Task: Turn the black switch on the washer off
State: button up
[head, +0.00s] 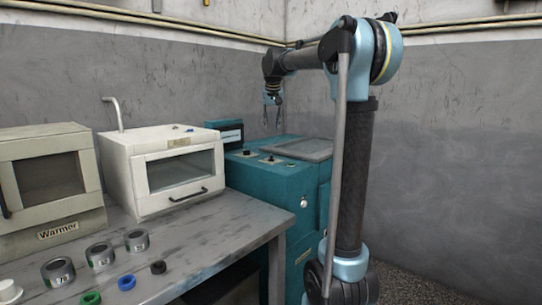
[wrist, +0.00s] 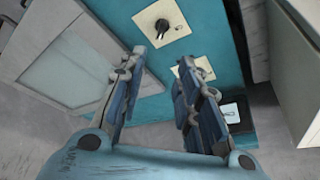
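The teal washer (head: 262,185) stands right of the table in the head view. The black switch (wrist: 162,27) is a knob on a cream square plate on its top, near the top of the wrist view. It looks small in the head view (head: 270,159). A second cream plate (wrist: 203,66) lies beside it, partly hidden by my finger. My gripper (head: 272,118) hangs above the washer top, fingers downward. In the wrist view its two fingers (wrist: 161,68) are spread apart with nothing between them. It is apart from the switch.
A grey lid panel (head: 300,148) lies on the washer top beside the switches. A teal box (head: 230,134) with a display rises at its back. A white oven (head: 165,170) and a warmer (head: 50,185) stand on the table. Walls are close behind.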

aim_at(271, 155)
jog(key=x, duration=1.6)
jog(key=shift+w+f, duration=0.1)
jog(key=shift+f, duration=0.15)
grip_shut()
